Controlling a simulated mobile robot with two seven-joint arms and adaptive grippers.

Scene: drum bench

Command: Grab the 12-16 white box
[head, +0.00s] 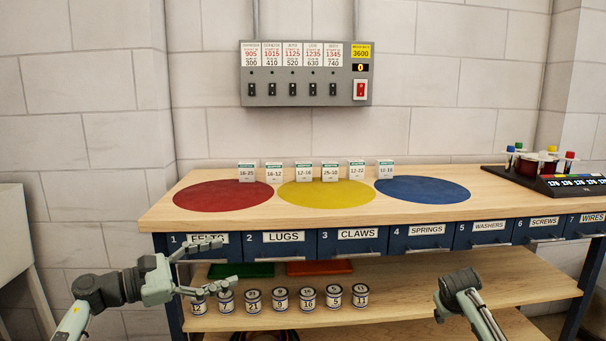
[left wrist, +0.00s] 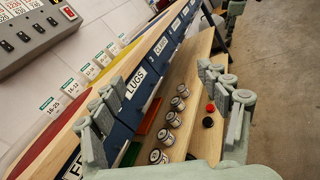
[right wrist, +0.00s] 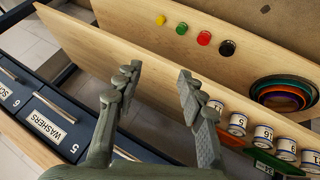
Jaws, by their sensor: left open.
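A row of small white boxes with coloured top bands stands along the back of the bench top. The third from the left (head: 304,172) appears to read 12-16, at the yellow circle's back edge, between a box reading 16-12 (head: 274,173) and another (head: 330,172) whose label is hard to read. My left gripper (head: 226,262) is open and empty in front of the drawers, below bench-top level and well short of the boxes. It also shows open in the left wrist view (left wrist: 165,112). My right gripper (right wrist: 158,82) is open and empty in the right wrist view; its fingers are not clear in the head view.
The bench top has red (head: 222,196), yellow (head: 335,197) and blue (head: 425,190) circles, with clear room before the boxes. Labelled drawers (head: 290,243) run below its front edge. Several cans (head: 306,297) stand on the lower shelf. A switch panel (head: 305,90) hangs above.

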